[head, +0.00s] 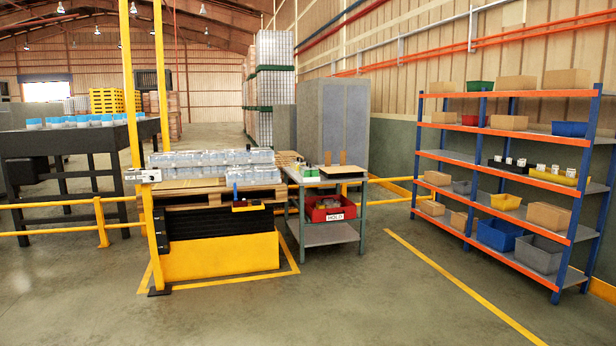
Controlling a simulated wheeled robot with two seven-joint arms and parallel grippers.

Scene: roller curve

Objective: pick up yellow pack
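A long yellow item (553,177), which may be the yellow pack, lies on a middle shelf of the rack at the right. Small white things show along its top. It is far off and small, so its exact shape is hard to tell. A yellow bin (506,201) sits one shelf lower. A small yellow and blue item (246,208) is at the front edge of the pallet stand at the left. Neither of my grippers shows in the head view.
The rack (468,128) also holds cardboard boxes, blue and grey bins and a black holder (510,165). A side table (331,238) carries a red bin (330,208). A pallet of wrapped packs (212,158) stands left of it. The floor ahead (370,300) is clear.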

